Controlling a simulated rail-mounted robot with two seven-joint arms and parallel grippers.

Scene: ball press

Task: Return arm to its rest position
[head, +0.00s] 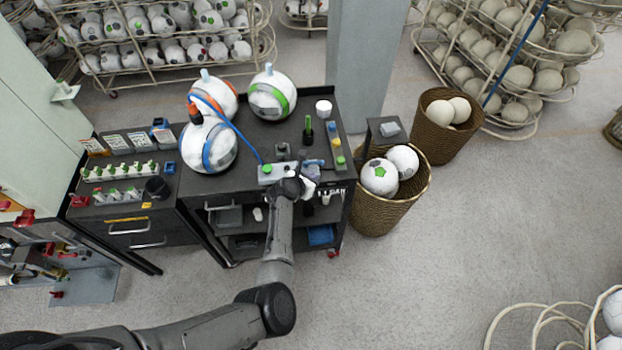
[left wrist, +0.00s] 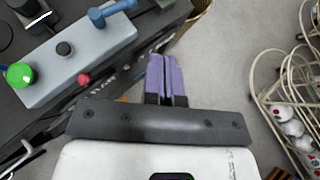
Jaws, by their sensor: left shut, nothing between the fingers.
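My left arm reaches from the lower left of the head view up to the front edge of a black cart (head: 337,150). My left gripper (head: 310,166) is at that edge, beside a grey control box (head: 267,177) with a green button. In the left wrist view the gripper's purple fingers (left wrist: 164,78) are together with nothing between them. The grey box (left wrist: 80,60) shows there at the upper left, with a green button, a red knob and a blue lever. The fingers are apart from it, to its right. My right gripper is in neither view.
White jugs with coloured bands, such as a green-banded one (head: 271,96), stand on the cart. A wicker basket with balls (head: 378,208) is close to the cart's right side. Wire racks of balls (head: 170,40) stand at the back. The floor (head: 430,260) at lower right is mostly clear.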

